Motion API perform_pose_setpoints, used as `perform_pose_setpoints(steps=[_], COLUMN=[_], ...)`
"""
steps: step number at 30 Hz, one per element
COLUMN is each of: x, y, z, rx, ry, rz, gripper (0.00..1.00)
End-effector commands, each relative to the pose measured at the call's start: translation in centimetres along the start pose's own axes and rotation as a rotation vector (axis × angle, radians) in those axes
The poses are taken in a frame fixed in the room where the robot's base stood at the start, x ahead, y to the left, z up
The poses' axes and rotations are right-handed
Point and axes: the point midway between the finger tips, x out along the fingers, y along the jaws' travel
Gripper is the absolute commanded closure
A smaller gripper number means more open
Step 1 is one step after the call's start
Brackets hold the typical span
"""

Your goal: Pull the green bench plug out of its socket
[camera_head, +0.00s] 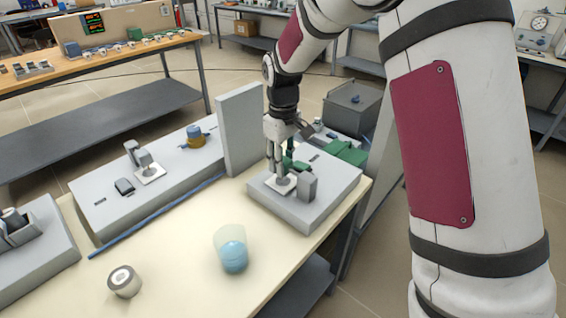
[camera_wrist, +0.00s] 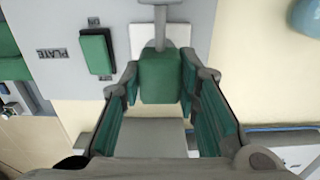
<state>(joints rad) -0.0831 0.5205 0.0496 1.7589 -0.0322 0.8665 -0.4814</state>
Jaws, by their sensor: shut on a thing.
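In the wrist view, a green block (camera_wrist: 160,76), which looks like the green bench plug, sits between my fingertips (camera_wrist: 160,82). A grey stem and part of a white square plate (camera_wrist: 143,38) show beyond it. In the head view, my gripper (camera_head: 282,174) points down over the grey box (camera_head: 300,215) at the right of the bench, close above a white plate. My gripper is shut on the plug. My fingers cover most of the plug in the head view, and the socket contact is hidden, so I cannot tell how far in it sits.
A green rectangular piece (camera_wrist: 97,52) beside a "PLATE" label and a grey block (camera_head: 307,187) stand close to my gripper. A tall grey panel (camera_head: 240,130) rises to the left.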

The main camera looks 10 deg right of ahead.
Motion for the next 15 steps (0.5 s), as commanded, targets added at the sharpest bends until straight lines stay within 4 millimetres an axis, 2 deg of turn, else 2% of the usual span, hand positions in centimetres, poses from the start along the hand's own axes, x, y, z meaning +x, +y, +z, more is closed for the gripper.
perform_pose_setpoints(steps=[1,2,3,4,15], x=[-0.43,-0.44,-0.43,-0.41,-0.61], y=[0.08,0.08,0.08,0.08,0.07], z=[-0.14,-0.15,-0.14,-0.13,-0.11], rx=[0.000,0.000,0.000,0.000,0.000], ry=[0.006,0.007,0.006,0.006,0.005], rz=[0.004,0.004,0.004,0.004,0.003], gripper=[1.00,0.64,0.55,0.50,0.50])
